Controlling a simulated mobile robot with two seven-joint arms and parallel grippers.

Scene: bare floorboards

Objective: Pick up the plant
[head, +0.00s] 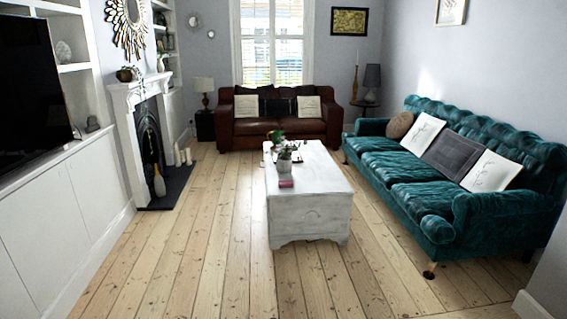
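A small green plant (284,153) in a light pot stands on the white chest-like coffee table (310,190), left of the middle of its top. More dark green leaves show just behind it, and I cannot tell whether they belong to a second plant. Neither of my grippers shows in the head view. The plant is some distance ahead, across bare floor.
A teal sofa (400,170) stands right of the table and a brown leather sofa (252,127) behind it. A fireplace (150,140) and white cabinets (60,215) line the left wall. Floorboards (200,260) in front and left of the table are clear.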

